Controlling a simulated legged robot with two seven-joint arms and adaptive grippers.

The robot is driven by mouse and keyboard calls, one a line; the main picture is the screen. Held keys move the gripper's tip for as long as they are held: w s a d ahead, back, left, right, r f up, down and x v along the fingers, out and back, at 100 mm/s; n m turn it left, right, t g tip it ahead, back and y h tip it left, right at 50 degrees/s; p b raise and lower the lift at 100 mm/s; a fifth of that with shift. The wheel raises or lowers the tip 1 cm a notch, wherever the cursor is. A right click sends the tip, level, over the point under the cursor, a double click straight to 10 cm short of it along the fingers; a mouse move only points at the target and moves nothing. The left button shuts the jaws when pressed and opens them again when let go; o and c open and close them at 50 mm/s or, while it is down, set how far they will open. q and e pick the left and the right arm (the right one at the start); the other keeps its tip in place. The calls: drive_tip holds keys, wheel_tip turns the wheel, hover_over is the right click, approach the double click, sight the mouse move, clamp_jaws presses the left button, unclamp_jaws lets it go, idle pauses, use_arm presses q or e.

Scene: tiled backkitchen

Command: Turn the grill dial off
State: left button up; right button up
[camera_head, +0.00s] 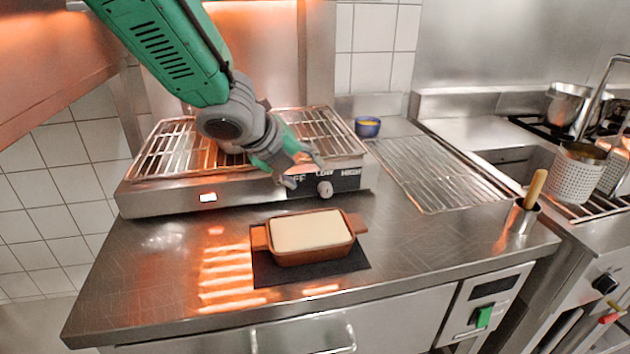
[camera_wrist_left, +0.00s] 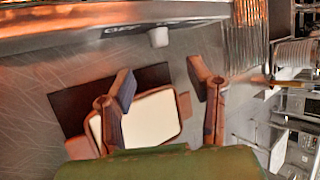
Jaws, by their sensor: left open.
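The grill (camera_head: 160,195) is a steel countertop unit with wire racks on top. Its pale round dial (camera_head: 325,189) sits on the dark front panel below the OFF, LOW and HIGH lettering; I cannot tell which way it points. A small light (camera_head: 208,197) on the grill front is lit. My left gripper (camera_head: 305,172) is open and empty, close to the panel at the dial's upper left. In the left wrist view the dial (camera_wrist_left: 158,37) shows beyond and between the open fingers (camera_wrist_left: 161,78), apart from them. My right gripper is out of view.
A brown rectangular dish (camera_head: 312,233) with a pale top stands on a dark mat (camera_head: 265,272) in front of the grill. A wooden-handled tool stands in a metal cup (camera_head: 519,222).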

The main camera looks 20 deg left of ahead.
use_arm(q)
drive_tip(key=shift+v, duration=0.85)
wheel_tip(320, 180, up, 4)
drive_tip(key=g+y+p, duration=0.2)
drive_tip(key=y+p, duration=0.2)
drive_tip(key=p, duration=0.8)
hover_over(328, 189)
drive_tip(key=s, duration=0.3)
drive_tip(key=s+d+m+g+y+p, duration=0.1)
drive_tip(key=d+g+p, duration=0.1)
drive_tip(key=d+p, duration=0.1)
drive_tip(key=x, duration=1.4)
drive_tip(key=shift+s+a+f, duration=0.15)
drive_tip(key=shift+s+a, duration=0.05)
drive_tip(key=shift+a, duration=0.1)
